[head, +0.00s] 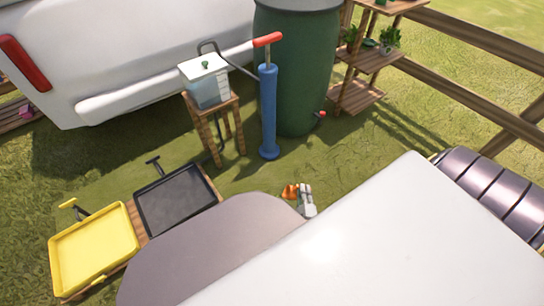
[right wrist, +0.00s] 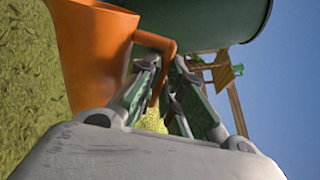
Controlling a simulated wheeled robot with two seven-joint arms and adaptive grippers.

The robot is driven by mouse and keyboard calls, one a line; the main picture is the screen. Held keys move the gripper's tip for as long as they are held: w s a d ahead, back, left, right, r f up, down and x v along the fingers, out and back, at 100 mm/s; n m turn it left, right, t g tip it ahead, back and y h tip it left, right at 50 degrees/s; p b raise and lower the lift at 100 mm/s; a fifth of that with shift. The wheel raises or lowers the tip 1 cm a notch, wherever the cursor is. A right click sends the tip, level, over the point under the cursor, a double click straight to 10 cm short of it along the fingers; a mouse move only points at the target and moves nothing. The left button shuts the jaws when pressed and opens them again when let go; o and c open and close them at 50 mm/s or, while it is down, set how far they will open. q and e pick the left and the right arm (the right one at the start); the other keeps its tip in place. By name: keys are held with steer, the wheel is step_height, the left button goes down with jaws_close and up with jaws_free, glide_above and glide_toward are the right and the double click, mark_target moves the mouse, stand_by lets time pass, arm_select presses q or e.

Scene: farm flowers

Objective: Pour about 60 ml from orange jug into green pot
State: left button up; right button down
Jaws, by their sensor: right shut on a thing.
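The orange jug (head: 290,192) shows only as a small patch beside my right gripper (head: 305,198) in the head view; the rest is hidden behind my own arm and body. In the right wrist view the jug (right wrist: 92,55) fills the upper left, and its handle (right wrist: 155,41) lies between the fingertips of my right gripper (right wrist: 166,68), which is shut on it. The jug's contents are not visible. I cannot make out a green pot for the pour in either view. My left gripper is not in view.
A large green barrel (head: 300,75) stands behind a blue pump (head: 269,110). Left of it, a white-lidded box (head: 207,88) sits on a wooden stand. Black (head: 178,200) and yellow (head: 92,248) trays lie lower left. A plant shelf (head: 357,96) and fence stand right. Grass is open between.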

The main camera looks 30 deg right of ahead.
steer(key=shift+s+d+f, duration=0.1)
steer(key=shift+d+f, duration=0.05)
steer(key=shift+f, duration=0.15)
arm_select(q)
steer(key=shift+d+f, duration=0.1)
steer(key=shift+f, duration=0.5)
arm_select(e)
steer(key=shift+r+m, duration=0.1)
steer(key=shift+m, duration=0.2)
arm_select(q)
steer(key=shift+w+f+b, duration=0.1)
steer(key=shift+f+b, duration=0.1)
steer(key=shift+b, duration=0.15)
arm_select(e)
steer(key=shift+s+d+f, duration=0.1)
steer(key=shift+f, duration=0.1)
